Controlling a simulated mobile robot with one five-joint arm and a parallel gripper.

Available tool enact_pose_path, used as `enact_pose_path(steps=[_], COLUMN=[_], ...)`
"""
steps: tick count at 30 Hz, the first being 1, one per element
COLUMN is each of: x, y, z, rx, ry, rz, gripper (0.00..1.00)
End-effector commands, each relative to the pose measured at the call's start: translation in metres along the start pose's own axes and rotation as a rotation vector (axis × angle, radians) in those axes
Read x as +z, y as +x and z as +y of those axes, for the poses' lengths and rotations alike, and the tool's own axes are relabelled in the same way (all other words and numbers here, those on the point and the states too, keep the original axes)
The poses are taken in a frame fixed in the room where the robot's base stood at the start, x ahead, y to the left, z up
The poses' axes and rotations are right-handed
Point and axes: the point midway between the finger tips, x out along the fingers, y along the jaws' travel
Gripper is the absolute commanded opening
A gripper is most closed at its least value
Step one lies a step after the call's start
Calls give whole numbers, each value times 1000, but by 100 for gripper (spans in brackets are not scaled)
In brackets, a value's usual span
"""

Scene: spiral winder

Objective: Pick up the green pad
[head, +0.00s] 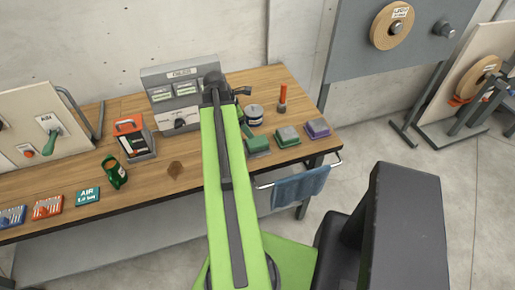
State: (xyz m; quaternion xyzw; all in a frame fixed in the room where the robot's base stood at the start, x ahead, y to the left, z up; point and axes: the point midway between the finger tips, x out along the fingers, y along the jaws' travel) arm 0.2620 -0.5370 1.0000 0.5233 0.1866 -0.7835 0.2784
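A green pad (287,135) with a pale grey rim lies on the wooden workbench (190,150), near its right front corner in the head view. A second, darker green piece (257,145) lies just left of it, close beside my arm. A purple pad (317,127) lies to its right, nearer the bench edge. My bright green arm stretches over the bench, and its dark far end is left of the pads. My gripper's fingers do not show, so I see neither their opening nor anything in them.
Behind the pads stand a round metal-and-black item (254,114) and an orange-red upright stick (283,98). A grey control box (180,95) stands at the back. A blue cloth (300,187) hangs from the front rail. An orange-black case (133,138) and a green roll (115,173) stand left.

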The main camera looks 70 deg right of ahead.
Motion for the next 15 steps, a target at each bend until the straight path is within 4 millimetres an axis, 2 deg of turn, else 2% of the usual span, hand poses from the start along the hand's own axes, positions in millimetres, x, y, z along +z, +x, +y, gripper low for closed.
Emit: enact_pose_path(steps=[1,6,9,15], x=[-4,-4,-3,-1], y=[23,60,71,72], z=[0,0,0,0], rx=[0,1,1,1], ry=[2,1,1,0], rz=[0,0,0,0], gripper=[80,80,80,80])
